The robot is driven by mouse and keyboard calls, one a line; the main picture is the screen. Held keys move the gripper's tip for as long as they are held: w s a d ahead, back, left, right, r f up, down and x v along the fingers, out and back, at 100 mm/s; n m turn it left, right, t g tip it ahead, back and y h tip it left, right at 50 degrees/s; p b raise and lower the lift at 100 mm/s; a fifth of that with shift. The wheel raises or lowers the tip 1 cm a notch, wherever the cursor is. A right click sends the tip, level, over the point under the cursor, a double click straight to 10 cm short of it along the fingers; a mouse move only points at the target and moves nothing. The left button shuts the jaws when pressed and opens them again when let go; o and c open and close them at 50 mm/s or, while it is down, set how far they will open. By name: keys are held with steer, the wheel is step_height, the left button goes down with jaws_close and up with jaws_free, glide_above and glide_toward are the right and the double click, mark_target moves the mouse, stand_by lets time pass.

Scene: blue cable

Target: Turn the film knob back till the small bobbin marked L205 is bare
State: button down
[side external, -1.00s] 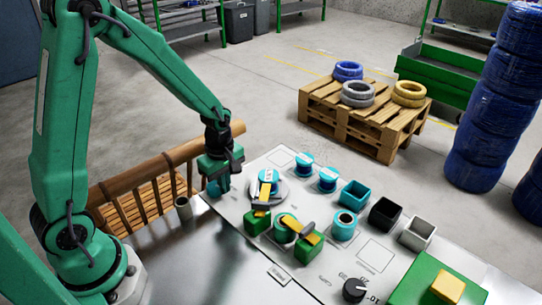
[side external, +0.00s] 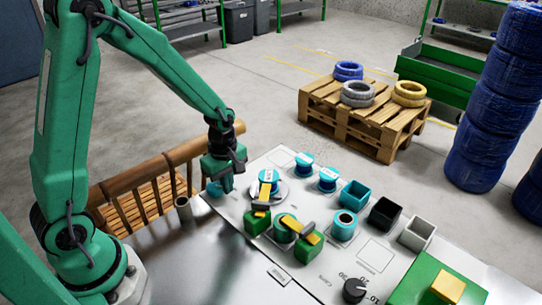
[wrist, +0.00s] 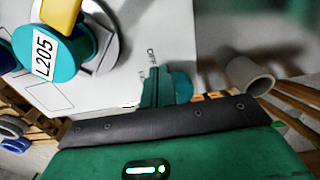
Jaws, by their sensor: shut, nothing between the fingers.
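The small bobbin marked L205 (wrist: 45,55) is teal with a white label, at the upper left of the wrist view. In the side view a labelled teal bobbin (side external: 268,176) sits on a round grey plate beside a yellow piece, probably the same one. Whether film is wound on it cannot be made out. My gripper (side external: 227,183) is shut and empty at the panel's left end, pointing down. A round teal knob (side external: 214,188) is close beside its fingers and shows partly behind them in the wrist view (wrist: 180,86). I cannot tell whether they touch or if this is the film knob.
Two more teal bobbins (side external: 327,179) stand behind. Green blocks with yellow strips (side external: 286,229) stand in front. A black dial (side external: 354,290) is at the front right. Small open bins (side external: 384,213) line the right.

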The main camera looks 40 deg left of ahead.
step_height(320, 180, up, 6)
stand_by(1.0)
steer(key=s, duration=0.1)
steer(key=s+r, duration=0.1)
steer(key=s, duration=0.1)
steer(key=shift+s+a, duration=0.15)
steer(key=shift+a, duration=0.05)
steer(key=shift+f, duration=0.1)
steer(key=shift+f, duration=3.4)
